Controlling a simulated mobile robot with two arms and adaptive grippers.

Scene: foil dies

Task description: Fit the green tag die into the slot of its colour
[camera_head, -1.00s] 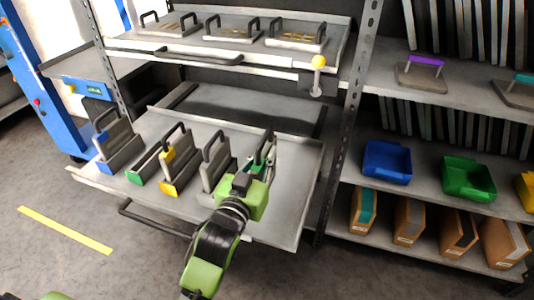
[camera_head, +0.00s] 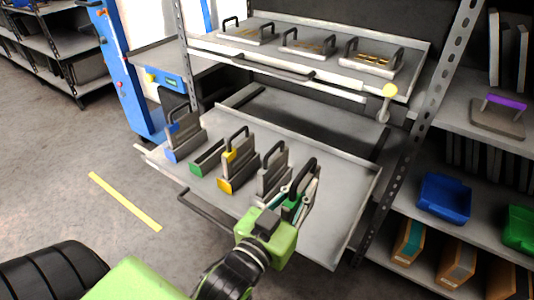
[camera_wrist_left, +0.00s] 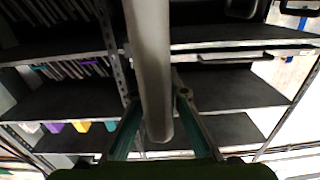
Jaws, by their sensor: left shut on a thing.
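My left gripper (camera_head: 298,192) is shut on the handle of a dark die with green on it, the green tag die (camera_head: 290,205), at the right end of the row on the pulled-out tray (camera_head: 330,215). The fingers partly hide the die, and I cannot tell whether it touches the tray. In the left wrist view a grey handle bar (camera_wrist_left: 152,70) runs between the teal-lined fingers (camera_wrist_left: 157,135). The green slot (camera_head: 207,160) is a low holder with no die standing in it, between the blue-marked die and the yellow-marked die. My right gripper is not in view.
The blue-marked die (camera_head: 183,135), yellow-marked die (camera_head: 238,165) and a plain grey die (camera_head: 272,175) stand in the row. An upper tray (camera_head: 310,50) with low handled plates hangs above. A rack post (camera_head: 425,110) stands right. The tray's right part is bare.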

